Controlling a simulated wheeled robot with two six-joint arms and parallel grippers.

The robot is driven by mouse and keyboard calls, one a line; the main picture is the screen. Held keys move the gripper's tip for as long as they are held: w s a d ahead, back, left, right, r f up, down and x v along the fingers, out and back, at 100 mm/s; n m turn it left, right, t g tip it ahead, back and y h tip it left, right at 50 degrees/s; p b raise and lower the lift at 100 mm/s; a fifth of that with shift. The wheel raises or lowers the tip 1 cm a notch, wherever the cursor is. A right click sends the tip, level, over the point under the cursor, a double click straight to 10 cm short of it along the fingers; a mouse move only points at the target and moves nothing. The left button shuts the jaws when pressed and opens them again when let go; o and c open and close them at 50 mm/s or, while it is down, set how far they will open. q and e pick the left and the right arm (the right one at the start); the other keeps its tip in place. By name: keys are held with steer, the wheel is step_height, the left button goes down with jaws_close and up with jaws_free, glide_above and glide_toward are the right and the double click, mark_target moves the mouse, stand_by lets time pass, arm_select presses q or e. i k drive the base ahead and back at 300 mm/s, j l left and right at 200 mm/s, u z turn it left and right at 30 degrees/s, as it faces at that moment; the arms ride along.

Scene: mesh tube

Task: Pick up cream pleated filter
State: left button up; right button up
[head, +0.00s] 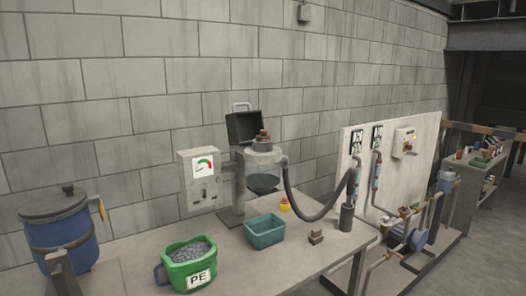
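I cannot make out a cream pleated filter anywhere in the head view. A grey machine (262,160) stands on the bench against the block wall, with a dark open lid or box (243,127) at its top and small brown pieces (262,138) on it. The insides of the machine and of the dark box are hidden from this angle. Neither of my grippers is in view.
A blue barrel (66,237) stands left. A pipe panel (402,165) stands right.

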mark_target(263, 137)
steer(key=i+l, duration=0.15)
steer(key=l, duration=0.15)
steer(key=i+l+u, duration=0.1)
steer(key=l, duration=0.25)
steer(key=i+l, duration=0.25)
steer(key=i+l+u, duration=0.1)
steer(key=l, duration=0.3)
steer(key=i+l, duration=0.2)
steer(key=l, duration=0.15)
steer(key=i+l+u, duration=0.15)
steer(key=l, duration=0.2)
